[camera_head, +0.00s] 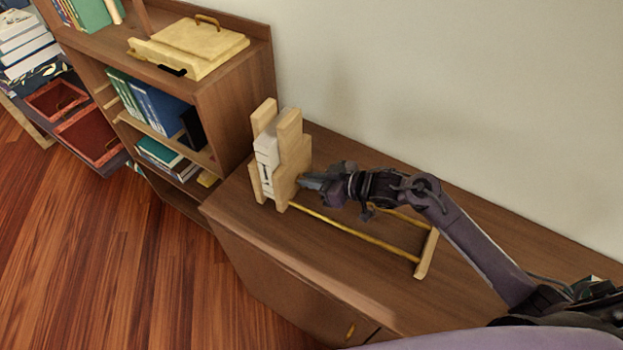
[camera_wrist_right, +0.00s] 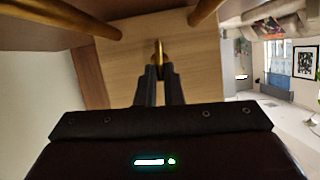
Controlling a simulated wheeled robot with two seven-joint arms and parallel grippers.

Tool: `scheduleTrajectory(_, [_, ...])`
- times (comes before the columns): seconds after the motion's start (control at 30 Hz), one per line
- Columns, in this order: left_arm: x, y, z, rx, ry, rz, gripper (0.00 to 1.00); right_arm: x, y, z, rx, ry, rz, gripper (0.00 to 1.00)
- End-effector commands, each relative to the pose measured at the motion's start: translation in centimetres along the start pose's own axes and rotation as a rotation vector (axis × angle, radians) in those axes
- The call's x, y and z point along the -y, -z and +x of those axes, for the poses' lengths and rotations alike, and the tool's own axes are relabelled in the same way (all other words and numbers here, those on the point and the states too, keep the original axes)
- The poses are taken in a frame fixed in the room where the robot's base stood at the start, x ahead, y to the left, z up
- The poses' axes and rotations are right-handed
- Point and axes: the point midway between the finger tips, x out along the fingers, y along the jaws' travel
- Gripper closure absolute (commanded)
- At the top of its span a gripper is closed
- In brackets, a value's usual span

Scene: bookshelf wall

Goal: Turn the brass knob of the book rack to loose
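The book rack stands on the low cabinet in the head view, with a pale wooden upright end (camera_head: 292,150), brass rods (camera_head: 345,230) and a low wooden bar (camera_head: 428,255) at its right end. Pale books (camera_head: 266,165) stand upright within its left part. My right gripper (camera_head: 308,182) reaches the right face of the wooden end. In the right wrist view, the brass knob (camera_wrist_right: 158,50) is between the fingertips of my right gripper (camera_wrist_right: 159,70), which look closed on it. The arm hides the knob in the head view. My left gripper is not in view.
The low cabinet top (camera_head: 300,260) is clear in front of the rack. A bookshelf (camera_head: 235,110) with books stands to the left, with a pale box (camera_head: 195,45) on top. The wall (camera_head: 430,90) is close behind.

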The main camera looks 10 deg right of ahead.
Motion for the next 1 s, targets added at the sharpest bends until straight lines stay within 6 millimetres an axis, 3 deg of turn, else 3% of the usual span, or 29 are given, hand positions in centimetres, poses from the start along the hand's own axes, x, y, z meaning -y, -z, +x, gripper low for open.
scheduleTrajectory(0.67, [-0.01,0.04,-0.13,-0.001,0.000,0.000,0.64,0.17,-0.02,-0.01,0.000,-0.038,-0.094,1.00])
scheduleTrajectory(0.7, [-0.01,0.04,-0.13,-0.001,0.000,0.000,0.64,0.17,-0.02,-0.01,0.000,-0.038,-0.094,0.88])
scheduleTrajectory(0.83, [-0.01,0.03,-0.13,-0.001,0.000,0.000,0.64,0.17,-0.02,-0.01,0.000,-0.038,-0.093,0.72])
scheduleTrajectory(1.0, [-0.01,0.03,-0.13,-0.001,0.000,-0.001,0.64,0.18,-0.01,0.00,0.000,-0.038,-0.092,0.72])
